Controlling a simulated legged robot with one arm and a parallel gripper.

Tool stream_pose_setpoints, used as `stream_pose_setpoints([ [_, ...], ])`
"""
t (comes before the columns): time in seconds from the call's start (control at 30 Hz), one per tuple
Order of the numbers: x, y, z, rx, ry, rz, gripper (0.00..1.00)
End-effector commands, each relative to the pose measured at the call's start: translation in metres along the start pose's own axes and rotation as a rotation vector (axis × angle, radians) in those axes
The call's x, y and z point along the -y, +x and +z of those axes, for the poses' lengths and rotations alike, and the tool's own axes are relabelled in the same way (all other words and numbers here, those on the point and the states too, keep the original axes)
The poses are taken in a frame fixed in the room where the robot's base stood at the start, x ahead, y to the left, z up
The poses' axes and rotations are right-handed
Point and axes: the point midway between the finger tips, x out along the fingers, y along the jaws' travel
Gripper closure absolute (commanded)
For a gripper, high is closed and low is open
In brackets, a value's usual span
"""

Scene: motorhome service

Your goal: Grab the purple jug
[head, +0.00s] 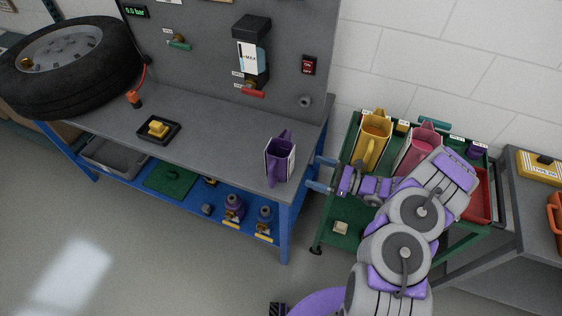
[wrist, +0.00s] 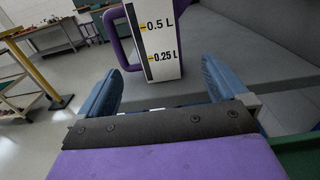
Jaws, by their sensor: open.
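The purple jug (head: 280,161) stands upright at the right end of the grey workbench top, near its front corner. In the wrist view the jug (wrist: 157,45) shows a white scale face with 0.5 L and 0.25 L marks, and its purple handle is on the left; its top is out of frame. My gripper (head: 321,174) is open, just right of the jug and apart from it. In the wrist view its two blue fingers (wrist: 160,85) stand wide on either side of the jug's base, with the jug beyond them.
The workbench (head: 215,128) holds a tire (head: 110,65) and a yellow item on a black tray (head: 172,136). A green cart (head: 345,158) right of the bench carries a yellow jug (head: 372,140) and a pink jug (head: 415,150).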

Motion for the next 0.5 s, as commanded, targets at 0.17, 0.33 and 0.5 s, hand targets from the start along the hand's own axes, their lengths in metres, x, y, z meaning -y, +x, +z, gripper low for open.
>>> stream_pose_setpoints([
  [0.17, 0.0, 0.034, -0.002, 0.002, 0.002, 0.005, 0.0],
  [0.33, 0.002, 0.061, -0.002, 0.003, 0.001, 0.003, 0.0],
  [0.5, 0.002, 0.078, -0.001, 0.003, 0.0, 0.002, 0.0],
])
